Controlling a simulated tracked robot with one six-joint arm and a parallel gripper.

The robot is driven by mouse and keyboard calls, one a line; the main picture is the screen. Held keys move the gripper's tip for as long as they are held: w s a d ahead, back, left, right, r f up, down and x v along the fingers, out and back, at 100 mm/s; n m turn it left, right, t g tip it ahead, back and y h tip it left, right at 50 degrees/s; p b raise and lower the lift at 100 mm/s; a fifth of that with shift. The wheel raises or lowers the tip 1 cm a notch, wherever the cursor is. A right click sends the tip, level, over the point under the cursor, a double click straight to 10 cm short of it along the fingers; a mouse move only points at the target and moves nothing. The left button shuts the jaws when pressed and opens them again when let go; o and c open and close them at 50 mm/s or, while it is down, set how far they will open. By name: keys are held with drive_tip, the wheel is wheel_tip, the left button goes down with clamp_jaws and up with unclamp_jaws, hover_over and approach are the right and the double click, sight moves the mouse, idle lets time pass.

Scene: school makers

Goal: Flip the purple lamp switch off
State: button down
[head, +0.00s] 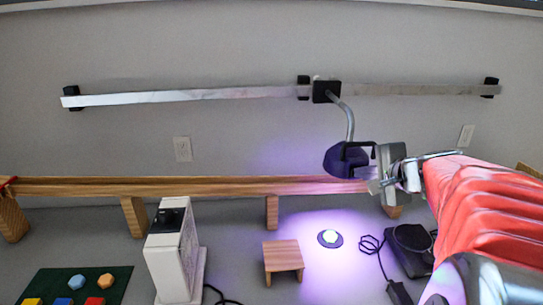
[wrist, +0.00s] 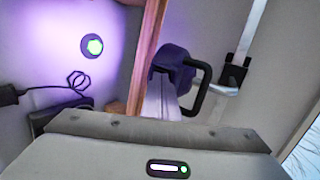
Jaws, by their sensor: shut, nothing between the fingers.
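The purple lamp (head: 343,162) hangs from a bent metal arm on the wall rail, head tilted down. It is lit and throws a violet pool onto the tabletop. A black loop handle shows on its right side; in the wrist view the lamp (wrist: 172,66) is at the middle with the handle (wrist: 205,92) beside it. I cannot make out a switch on the lamp. My gripper (head: 385,172) is shut and empty, close to the right side of the lamp in the head view. I cannot tell whether it touches the lamp or handle.
A round disc (head: 330,238) lies in the violet light. A small wooden stand (head: 283,257), a white box-shaped device (head: 172,255) and a green board (head: 105,283) with coloured pieces stand left. A black device (head: 411,248) with a cable is right. A wooden rail (head: 200,187) runs behind.

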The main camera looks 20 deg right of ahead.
drive_tip(key=shift+w+a+r, duration=0.15)
drive_tip(key=shift+w+a, duration=0.15)
drive_tip(key=shift+w, duration=0.1)
idle(0.4)
drive_tip(key=shift+d, duration=0.1)
drive_tip(key=shift+s+d, duration=0.15)
drive_tip(key=shift+d, duration=0.4)
drive_tip(key=shift+s+d+r, duration=0.1)
drive_tip(key=shift+r, duration=0.05)
idle(0.4)
